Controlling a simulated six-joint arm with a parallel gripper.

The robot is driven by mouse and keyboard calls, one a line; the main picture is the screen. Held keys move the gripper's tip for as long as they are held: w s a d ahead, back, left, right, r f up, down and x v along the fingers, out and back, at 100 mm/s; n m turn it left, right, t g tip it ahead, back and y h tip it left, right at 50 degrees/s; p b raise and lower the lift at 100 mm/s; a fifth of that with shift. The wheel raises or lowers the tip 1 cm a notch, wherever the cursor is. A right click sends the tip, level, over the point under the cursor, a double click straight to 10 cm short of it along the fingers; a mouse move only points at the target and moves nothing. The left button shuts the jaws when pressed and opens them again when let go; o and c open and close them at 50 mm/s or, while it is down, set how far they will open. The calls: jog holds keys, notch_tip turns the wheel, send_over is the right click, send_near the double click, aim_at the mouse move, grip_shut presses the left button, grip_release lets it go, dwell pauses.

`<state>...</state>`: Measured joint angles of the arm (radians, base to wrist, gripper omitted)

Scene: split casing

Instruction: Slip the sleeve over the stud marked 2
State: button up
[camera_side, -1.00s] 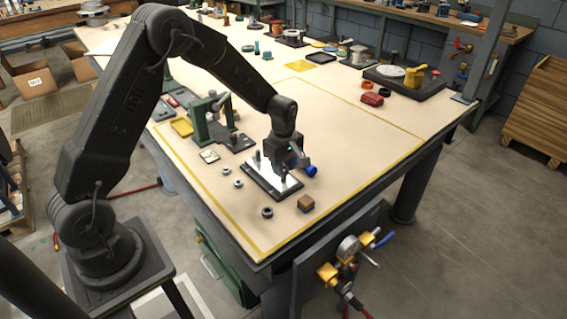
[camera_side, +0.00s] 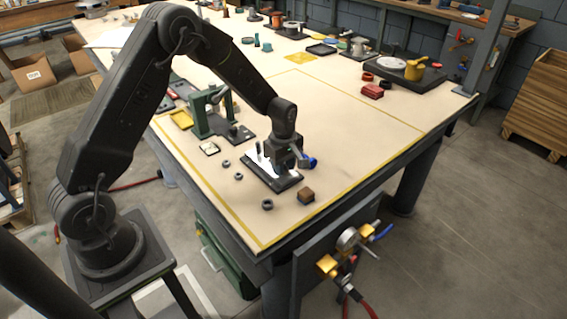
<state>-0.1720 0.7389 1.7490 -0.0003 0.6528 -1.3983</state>
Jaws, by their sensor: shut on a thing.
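My gripper (camera_side: 287,170) points down over the right part of a low plate with a bright white top and dark base (camera_side: 258,175). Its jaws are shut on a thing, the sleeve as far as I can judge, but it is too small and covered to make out. A dark upright post (camera_side: 258,149) shows at the plate's left end. The rest of the plate's top, including any stud under the jaws, is hidden. No number is readable. A blue round piece (camera_side: 310,162) shows just right of the jaws; I cannot tell whether it touches them.
A green press-like stand (camera_side: 202,116) rises behind left. The table (camera_side: 365,150) is clear to the right.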

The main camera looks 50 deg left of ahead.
jog(key=shift+f, duration=0.3)
jog(key=o, duration=1)
jog(key=shift+r, duration=0.1)
jog(key=shift+r, duration=4.65)
